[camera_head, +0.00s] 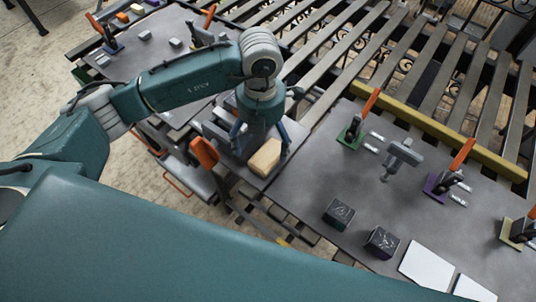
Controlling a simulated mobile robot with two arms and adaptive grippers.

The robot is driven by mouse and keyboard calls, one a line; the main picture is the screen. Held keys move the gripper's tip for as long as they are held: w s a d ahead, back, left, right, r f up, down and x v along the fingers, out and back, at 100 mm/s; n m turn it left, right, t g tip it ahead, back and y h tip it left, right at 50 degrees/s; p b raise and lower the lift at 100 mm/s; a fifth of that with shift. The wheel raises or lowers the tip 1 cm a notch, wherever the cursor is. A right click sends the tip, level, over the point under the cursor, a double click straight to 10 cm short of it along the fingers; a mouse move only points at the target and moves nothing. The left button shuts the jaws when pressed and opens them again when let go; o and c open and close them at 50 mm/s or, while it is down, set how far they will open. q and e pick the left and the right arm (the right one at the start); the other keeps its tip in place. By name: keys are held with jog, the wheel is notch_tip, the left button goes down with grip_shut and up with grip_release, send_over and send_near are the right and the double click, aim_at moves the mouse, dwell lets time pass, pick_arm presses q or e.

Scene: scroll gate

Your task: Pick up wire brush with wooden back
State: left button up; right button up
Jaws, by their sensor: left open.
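A tan wooden block (265,157), which looks like the wooden back of the wire brush, lies near the edge of a small grey surface left of the main table. Its bristles cannot be seen. My left gripper (260,138) points down just above and behind it, with its blue fingers apart and nothing visibly held. From this angle I cannot tell whether the fingers touch the block. My right gripper is not in view.
The grey metal table (310,190) holds a grey tool (403,155), two dark cubes (339,213) (382,242), white plates (428,266) and orange-handled clamps (355,132) (445,182). A slatted gate (420,80) lies behind. An orange handle (205,152) stands left of the block.

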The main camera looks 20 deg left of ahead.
aim_at(264, 150)
pick_arm(q)
jog(key=shift+f+p, duration=0.3)
jog(key=shift+f, duration=0.05)
jog(key=f+p, duration=0.2)
jog(key=f, duration=0.1)
jog(key=shift+d+f, duration=0.2)
jog(key=shift+f, duration=0.1)
jog(key=shift+w+f, duration=0.1)
jog(key=shift+f, duration=0.35)
jog(key=c, duration=1.4)
jog(key=shift+r, duration=0.1)
jog(key=shift+w+r+b, duration=0.1)
jog(key=shift+r+b, duration=0.2)
jog(key=shift+r, duration=0.3)
notch_tip(264, 150, up, 19)
jog(key=b, duration=0.3)
jog(key=shift+f+b, duration=0.15)
jog(key=shift+b, duration=0.25)
